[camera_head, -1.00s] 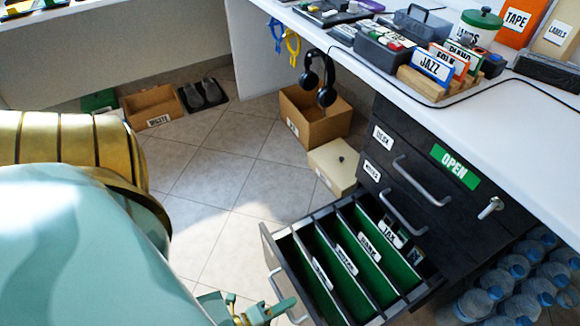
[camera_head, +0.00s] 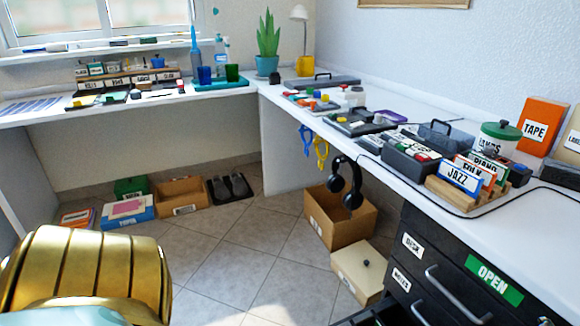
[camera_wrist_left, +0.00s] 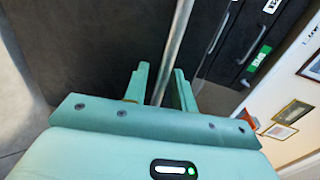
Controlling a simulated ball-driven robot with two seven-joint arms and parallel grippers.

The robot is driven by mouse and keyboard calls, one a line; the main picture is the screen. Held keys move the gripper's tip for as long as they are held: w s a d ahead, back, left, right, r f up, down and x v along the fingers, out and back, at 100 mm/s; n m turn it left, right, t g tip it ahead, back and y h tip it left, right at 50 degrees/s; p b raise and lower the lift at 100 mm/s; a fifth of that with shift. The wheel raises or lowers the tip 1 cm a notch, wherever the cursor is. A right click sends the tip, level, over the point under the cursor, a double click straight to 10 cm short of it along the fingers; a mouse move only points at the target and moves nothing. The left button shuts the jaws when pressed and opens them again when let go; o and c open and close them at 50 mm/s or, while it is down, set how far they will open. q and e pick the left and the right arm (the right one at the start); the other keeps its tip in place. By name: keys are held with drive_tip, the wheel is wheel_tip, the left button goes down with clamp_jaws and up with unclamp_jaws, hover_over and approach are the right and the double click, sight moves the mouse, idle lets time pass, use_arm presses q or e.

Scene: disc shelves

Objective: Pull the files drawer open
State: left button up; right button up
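The dark drawer cabinet (camera_head: 440,268) stands under the desk at the lower right of the head view, with two labelled upper drawers. Only a dark corner of the pulled-out files drawer (camera_head: 376,316) shows at the bottom edge; its files are out of view. In the left wrist view a dark panel (camera_wrist_left: 85,50), seemingly the drawer's front, fills the upper left. A silver bar handle (camera_wrist_left: 180,35) runs between the fingers of my left gripper (camera_wrist_left: 160,82). The fingers stand apart, with gaps visible beside the bar. My right gripper is in neither current view.
A cream box (camera_head: 357,268) and an open cardboard box (camera_head: 340,217) stand left of the cabinet. Headphones (camera_head: 346,184) hang from the desk edge. Boxes and shoes (camera_head: 229,187) line the back wall. The tiled floor (camera_head: 235,255) between is clear.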

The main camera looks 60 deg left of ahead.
idle(0.3)
